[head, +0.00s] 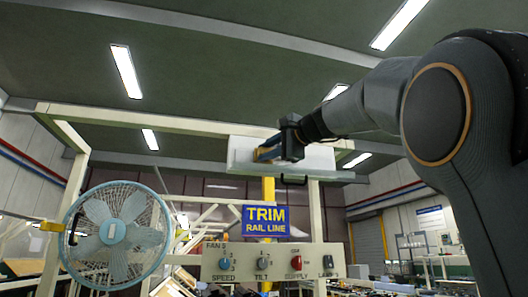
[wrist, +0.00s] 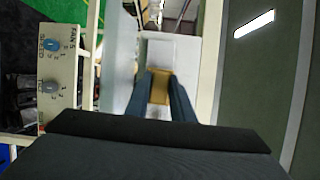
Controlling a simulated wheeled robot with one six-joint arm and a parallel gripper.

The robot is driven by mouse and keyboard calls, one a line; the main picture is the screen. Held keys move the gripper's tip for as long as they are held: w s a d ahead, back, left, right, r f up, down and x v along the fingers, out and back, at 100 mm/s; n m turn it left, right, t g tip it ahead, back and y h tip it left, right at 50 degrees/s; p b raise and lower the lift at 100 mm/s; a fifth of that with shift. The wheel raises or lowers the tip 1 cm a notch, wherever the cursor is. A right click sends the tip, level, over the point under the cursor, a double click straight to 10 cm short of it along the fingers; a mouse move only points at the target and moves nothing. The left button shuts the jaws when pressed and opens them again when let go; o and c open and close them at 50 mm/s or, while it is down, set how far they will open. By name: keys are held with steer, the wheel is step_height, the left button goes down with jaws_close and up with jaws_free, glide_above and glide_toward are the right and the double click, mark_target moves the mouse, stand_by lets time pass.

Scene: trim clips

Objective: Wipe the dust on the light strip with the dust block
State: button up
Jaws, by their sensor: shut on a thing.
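The light strip (head: 240,158) is a long pale panel hung under the top beam of the cream frame in the head view. In the wrist view its pale face (wrist: 187,58) lies behind the fingers. In the wrist view my gripper (wrist: 160,90) is shut on the tan dust block (wrist: 161,86), which sits between the two dark blue fingers. The block overlaps the strip's face; I cannot tell whether it touches. I cannot make out any dust on the strip.
A blue caged fan (head: 115,235) stands at the left. A control panel (head: 275,263) with knobs and a blue TRIM RAIL LINE sign (head: 265,221) are below the strip. The cream frame's top beam (head: 150,118) runs just above the strip.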

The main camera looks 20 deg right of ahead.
steer(key=shift+s+d, duration=0.1)
steer(key=shift+d, duration=4.65)
steer(key=shift+d+p, duration=1.5)
steer(key=shift+d, duration=3.4)
steer(key=shift+a+b, duration=1.4)
steer(key=shift+a, duration=3.55)
steer(key=shift+w+a, duration=0.2)
steer(key=shift+a, duration=4.9)
steer(key=shift+s+d+b, duration=0.15)
steer(key=shift+d+b, duration=0.25)
steer(key=shift+d, duration=3.05)
